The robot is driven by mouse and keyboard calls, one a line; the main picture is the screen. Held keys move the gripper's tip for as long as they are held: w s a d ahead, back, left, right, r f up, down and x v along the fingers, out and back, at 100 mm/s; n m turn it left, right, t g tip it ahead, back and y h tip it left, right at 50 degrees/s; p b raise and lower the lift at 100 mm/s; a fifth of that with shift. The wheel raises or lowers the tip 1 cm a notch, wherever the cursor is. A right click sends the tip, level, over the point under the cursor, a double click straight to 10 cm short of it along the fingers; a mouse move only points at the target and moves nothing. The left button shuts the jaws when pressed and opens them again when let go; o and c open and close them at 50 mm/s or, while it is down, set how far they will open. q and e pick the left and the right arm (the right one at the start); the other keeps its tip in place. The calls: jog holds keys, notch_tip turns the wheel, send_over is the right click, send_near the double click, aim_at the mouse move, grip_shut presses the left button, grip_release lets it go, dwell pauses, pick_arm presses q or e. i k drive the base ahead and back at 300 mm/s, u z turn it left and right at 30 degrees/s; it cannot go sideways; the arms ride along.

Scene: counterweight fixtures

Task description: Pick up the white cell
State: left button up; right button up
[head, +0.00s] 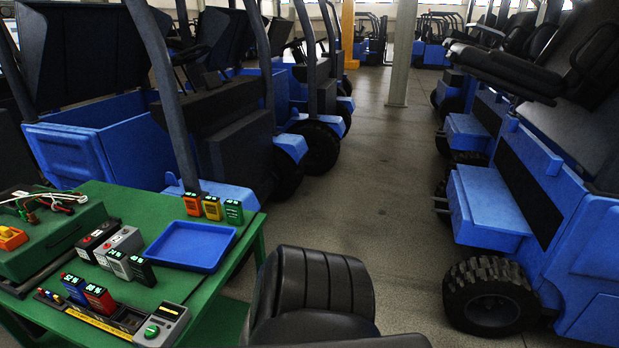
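Several small box-shaped cells with dark, lit tops stand on the green table (165,210) at the lower left. Two are pale: a white or light-grey cell (125,245), and a smaller pale cell (118,264) in front of it. I cannot tell for sure which is the white cell. A dark cell (92,243) stands to their left and a black cell (143,271) to the right of the smaller pale one. Neither of my grippers is in view.
An empty blue tray (190,246) lies right of the cells. Orange (192,204), yellow (212,208) and green (233,212) cells stand behind it. Blue (75,289) and red (99,298) cells are near a grey meter (162,325).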

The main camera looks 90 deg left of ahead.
aim_at(117, 258)
jog(key=u, duration=2.45)
